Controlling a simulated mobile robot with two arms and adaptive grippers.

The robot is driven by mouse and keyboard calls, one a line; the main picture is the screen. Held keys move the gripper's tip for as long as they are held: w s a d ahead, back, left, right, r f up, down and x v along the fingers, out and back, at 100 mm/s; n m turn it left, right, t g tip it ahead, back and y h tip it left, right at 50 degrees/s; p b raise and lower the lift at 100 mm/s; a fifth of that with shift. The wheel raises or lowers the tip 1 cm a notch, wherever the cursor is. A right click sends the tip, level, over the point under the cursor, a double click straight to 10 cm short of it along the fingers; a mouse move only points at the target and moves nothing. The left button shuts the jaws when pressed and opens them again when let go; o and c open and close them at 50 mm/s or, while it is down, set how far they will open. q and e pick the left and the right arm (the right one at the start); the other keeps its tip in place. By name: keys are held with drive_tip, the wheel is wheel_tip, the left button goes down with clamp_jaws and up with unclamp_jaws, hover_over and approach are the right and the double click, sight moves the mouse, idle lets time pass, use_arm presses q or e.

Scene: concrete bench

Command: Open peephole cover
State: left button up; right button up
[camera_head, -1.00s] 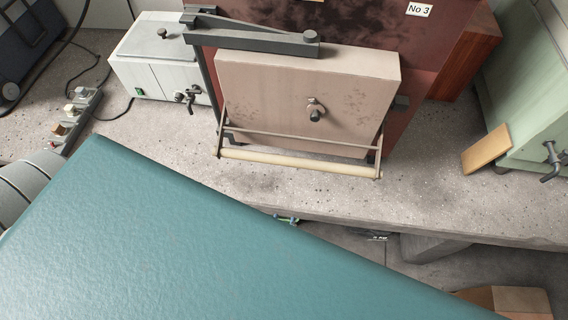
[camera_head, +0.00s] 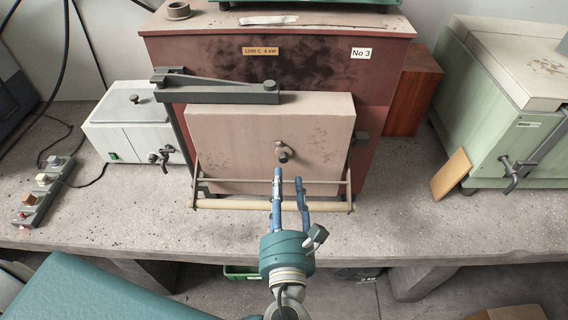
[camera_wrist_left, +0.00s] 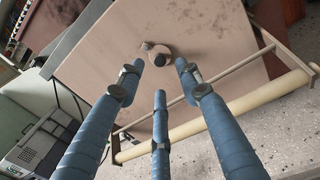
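The furnace door (camera_head: 240,130) is a pale, stained slab on the front of a dark red furnace (camera_head: 220,60). The peephole cover (camera_head: 283,153) is a small dark round piece with a light bracket near the middle of the door; it shows from close up in the wrist view (camera_wrist_left: 160,56). My left gripper (camera_head: 289,175) has blue fingers, spread and empty, pointing up at the door just below the cover. In the wrist view its three fingers (camera_wrist_left: 160,74) are apart, with the cover just beyond their tips. Contact is not visible. My right gripper is out of view.
A pale handle bar (camera_head: 235,204) on thin side arms runs across the door's bottom, behind my fingers. A grey latch arm (camera_head: 220,93) crosses its top. A white box (camera_head: 125,128) stands left, a green furnace (camera_head: 500,100) right. The concrete bench (camera_head: 400,215) is largely bare in front.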

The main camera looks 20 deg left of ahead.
sight(284, 161)
use_arm(q)
drive_tip(key=p+x, duration=0.1)
drive_tip(key=x, duration=0.4)
drive_tip(key=shift+w+r, duration=0.1)
drive_tip(key=shift+w+a, duration=0.2)
drive_tip(key=shift+w, duration=0.15)
clamp_jaws()
